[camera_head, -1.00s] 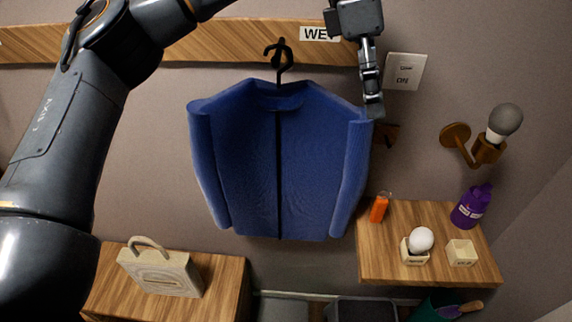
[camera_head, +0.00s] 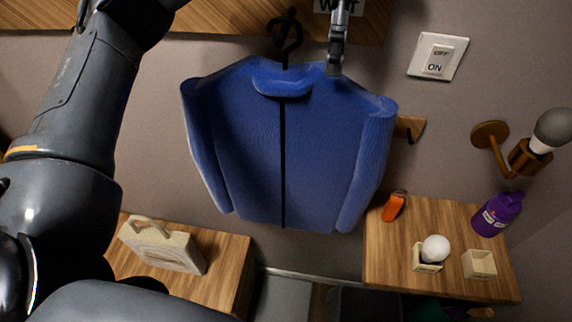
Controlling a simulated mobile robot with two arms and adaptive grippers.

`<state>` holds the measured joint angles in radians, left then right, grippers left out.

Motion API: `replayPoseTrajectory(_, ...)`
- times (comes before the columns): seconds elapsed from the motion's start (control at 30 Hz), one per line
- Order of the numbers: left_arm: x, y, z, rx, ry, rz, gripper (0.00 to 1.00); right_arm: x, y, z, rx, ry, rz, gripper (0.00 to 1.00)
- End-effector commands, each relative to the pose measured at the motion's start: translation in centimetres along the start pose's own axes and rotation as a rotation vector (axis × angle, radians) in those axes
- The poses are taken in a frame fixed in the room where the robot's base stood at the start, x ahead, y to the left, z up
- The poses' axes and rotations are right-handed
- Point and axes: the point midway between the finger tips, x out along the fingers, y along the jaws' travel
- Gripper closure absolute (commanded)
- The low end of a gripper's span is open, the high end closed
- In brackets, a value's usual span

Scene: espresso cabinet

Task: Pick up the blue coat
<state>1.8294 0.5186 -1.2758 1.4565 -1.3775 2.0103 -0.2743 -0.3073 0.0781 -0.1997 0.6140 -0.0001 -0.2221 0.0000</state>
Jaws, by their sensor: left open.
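The blue coat (camera_head: 240,150) hangs on the wall in the middle of the head view, with a dark line down its front. A black hook (camera_head: 287,35) shows just above its collar. My left gripper (camera_head: 335,70) is at the top of the view, its fingers pointing down at the coat's right shoulder, right of the collar. It is open and looks empty; whether it touches the cloth I cannot tell. My left arm fills the left side of the view. My right gripper is not in view.
A wooden rail (camera_head: 200,22) with a partly hidden sign runs along the top. A light switch (camera_head: 438,56), a wall lamp (camera_head: 525,155) and a wooden shelf (camera_head: 390,262) with an orange item, purple bottle and small boxes are at right.

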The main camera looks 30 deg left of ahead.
Motion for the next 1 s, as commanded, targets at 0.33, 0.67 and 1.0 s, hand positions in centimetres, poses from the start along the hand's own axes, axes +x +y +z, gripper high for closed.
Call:
replayPoseTrajectory(0.33, 4.1, 0.1, -0.3, 0.001, 0.001, -0.002, 0.21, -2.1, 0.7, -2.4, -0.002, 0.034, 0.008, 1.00)
replayPoseTrajectory(0.67, 5.1, 0.1, -0.3, 0.001, -0.001, 0.001, 0.21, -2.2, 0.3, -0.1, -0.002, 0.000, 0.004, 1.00)
replayPoseTrajectory(1.0, 5.1, 0.1, -0.3, 0.001, -0.001, 0.000, 0.88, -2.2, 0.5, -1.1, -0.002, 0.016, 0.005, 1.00)
